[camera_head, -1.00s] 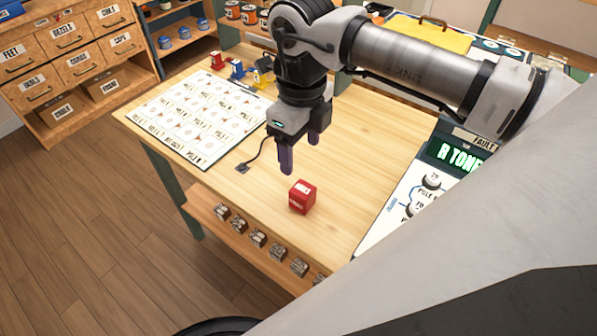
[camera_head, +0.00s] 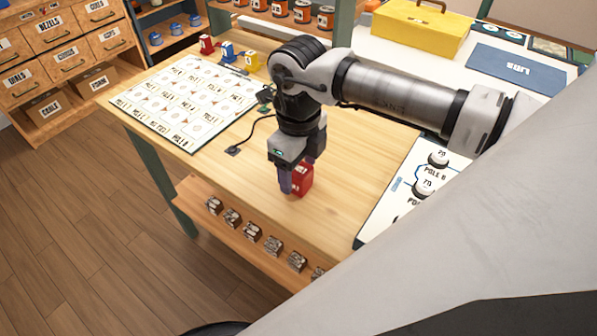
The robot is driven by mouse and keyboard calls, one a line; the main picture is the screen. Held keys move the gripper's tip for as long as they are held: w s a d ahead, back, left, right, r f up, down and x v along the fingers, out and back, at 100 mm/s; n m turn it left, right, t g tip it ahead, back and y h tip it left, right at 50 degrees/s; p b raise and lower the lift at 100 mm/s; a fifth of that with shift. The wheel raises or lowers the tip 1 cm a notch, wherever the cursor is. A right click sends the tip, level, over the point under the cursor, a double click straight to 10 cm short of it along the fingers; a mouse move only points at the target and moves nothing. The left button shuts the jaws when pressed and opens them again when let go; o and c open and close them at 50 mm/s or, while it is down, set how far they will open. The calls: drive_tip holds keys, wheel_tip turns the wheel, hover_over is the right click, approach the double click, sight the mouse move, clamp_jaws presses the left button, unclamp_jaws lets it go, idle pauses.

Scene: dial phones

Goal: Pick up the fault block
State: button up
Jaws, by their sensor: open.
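The red block (camera_head: 303,179) sits on the wooden table near its front edge. I take it to be the fault block, though its label is too small to read. My gripper (camera_head: 293,183) points down at the block, with its purple fingers low around it. One finger stands on the block's left side and partly covers it. The other finger is mostly hidden behind the block. The jaws are open, and the block rests on the tabletop.
A white chart board (camera_head: 185,105) lies at the table's left, with small red, blue and yellow blocks (camera_head: 229,53) behind it. A white diagram panel (camera_head: 415,185) lies to the right. A lower shelf (camera_head: 240,228) holds several small blocks. A yellow toolbox (camera_head: 424,27) stands at the back.

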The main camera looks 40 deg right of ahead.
drive_tip(key=shift+f, duration=0.6)
drive_tip(key=shift+r, duration=0.1)
drive_tip(key=c, duration=1.1)
drive_tip(key=shift+r, duration=0.1)
